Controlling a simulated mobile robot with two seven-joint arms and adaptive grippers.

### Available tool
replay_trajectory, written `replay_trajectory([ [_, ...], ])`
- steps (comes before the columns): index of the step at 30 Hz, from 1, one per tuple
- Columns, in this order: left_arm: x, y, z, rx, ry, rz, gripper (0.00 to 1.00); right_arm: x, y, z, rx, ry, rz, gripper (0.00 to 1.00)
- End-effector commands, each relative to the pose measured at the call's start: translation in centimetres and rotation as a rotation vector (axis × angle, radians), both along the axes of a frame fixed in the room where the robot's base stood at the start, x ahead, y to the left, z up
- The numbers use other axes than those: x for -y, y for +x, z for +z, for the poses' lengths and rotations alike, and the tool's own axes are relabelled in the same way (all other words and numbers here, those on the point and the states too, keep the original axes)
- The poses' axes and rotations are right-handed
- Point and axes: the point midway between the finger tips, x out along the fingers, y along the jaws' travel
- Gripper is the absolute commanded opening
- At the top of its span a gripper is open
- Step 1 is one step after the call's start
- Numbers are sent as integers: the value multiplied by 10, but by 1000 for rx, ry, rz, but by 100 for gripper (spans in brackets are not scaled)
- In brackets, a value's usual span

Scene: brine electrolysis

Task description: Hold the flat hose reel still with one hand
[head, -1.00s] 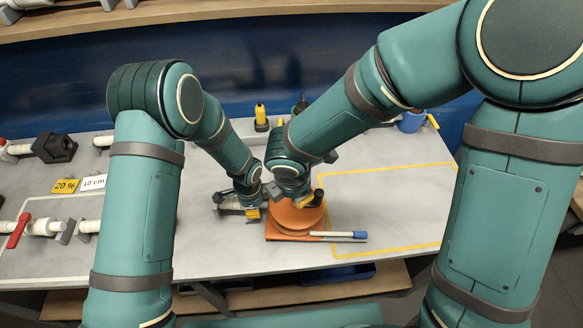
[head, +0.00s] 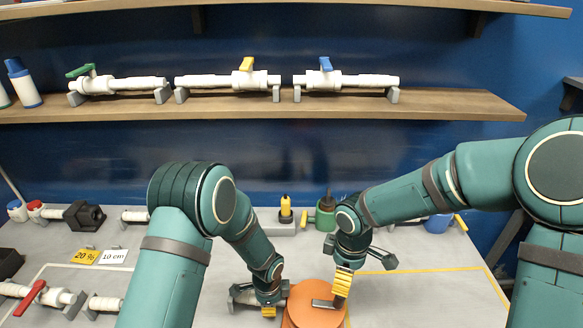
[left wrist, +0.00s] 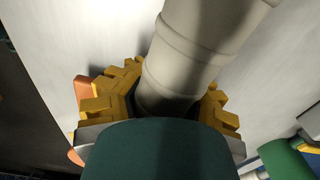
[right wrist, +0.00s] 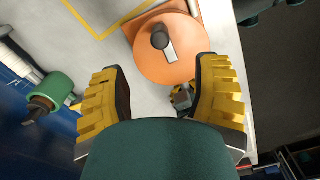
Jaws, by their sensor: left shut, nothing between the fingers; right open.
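The flat hose reel is an orange disc (head: 302,312) at the bottom of the head view. In the right wrist view its disc (right wrist: 165,68) carries a grey crank arm with a dark knob (right wrist: 160,38). My right gripper (head: 341,290) is open, with its yellow fingers pointing down at the reel's right side. In the right wrist view nothing is between its fingers. My left gripper (head: 268,308) is low beside the reel's left edge.
A yellow-topped bottle (head: 286,210) and a green object (head: 325,215) stand behind the reel. Valve pipes lie on the table's left, including one with a red handle (head: 32,295). A shelf (head: 440,105) with more valves spans the back. The yellow-outlined area at right looks clear.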

Motion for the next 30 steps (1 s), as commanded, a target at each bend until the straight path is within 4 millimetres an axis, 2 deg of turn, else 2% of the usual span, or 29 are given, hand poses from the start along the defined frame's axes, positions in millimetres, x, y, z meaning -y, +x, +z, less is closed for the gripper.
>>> replay_trajectory([
  [5, 0, 1, 0, 1, -1, 0, 0, 0, 0, -16, -5, 1, -5, 63],
  [21, 0, 1, 0, 2, -1, 0, 0, 0, -1, -88, -4, 0, -1, 63],
  [30, 0, 1, 0, 2, -1, 1, 0, 0, 0, -114, -2, 1, -2, 63],
])
